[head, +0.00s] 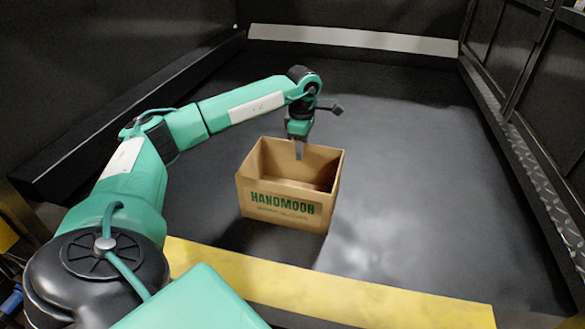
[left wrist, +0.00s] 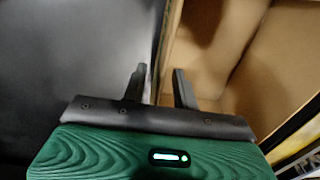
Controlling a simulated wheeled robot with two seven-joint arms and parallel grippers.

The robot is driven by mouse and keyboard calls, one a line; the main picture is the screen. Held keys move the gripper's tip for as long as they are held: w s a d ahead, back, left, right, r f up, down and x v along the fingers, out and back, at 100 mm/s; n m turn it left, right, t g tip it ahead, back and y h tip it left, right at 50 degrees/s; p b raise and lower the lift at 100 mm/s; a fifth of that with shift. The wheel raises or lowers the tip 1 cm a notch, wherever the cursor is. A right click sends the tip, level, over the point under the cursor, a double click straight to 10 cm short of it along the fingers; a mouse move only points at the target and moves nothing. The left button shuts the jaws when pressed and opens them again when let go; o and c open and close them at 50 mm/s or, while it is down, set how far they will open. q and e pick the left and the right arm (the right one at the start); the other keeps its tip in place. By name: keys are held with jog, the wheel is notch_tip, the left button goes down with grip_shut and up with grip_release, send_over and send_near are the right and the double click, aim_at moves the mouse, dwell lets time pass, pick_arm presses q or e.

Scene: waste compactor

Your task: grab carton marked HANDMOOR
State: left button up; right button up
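An open-topped brown cardboard carton (head: 282,213) with green HANDMOOR lettering on its near face stands upright on the dark floor. My left gripper (head: 299,150) points down at the carton's far wall. In the left wrist view, its two fingers (left wrist: 158,82) are apart, with the top edge of a carton wall (left wrist: 166,40) running between them. One finger is on the outer side over the dark floor, the other on the inner side. A gap shows between the fingers. The inside of the carton that I can see looks empty. My right gripper is not in view.
A yellow edge (head: 330,291) runs across the front, close to the carton. Dark walls enclose the floor, with a pale strip (head: 352,40) at the back and a metal tread-plate ledge (head: 530,165) at the right. The dark floor (head: 420,170) right of the carton is clear.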

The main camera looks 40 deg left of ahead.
pick_arm(q)
notch_tip(320, 180, down, 2)
jog(key=shift+f, duration=0.1)
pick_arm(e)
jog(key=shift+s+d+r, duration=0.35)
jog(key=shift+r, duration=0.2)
pick_arm(q)
grip_shut()
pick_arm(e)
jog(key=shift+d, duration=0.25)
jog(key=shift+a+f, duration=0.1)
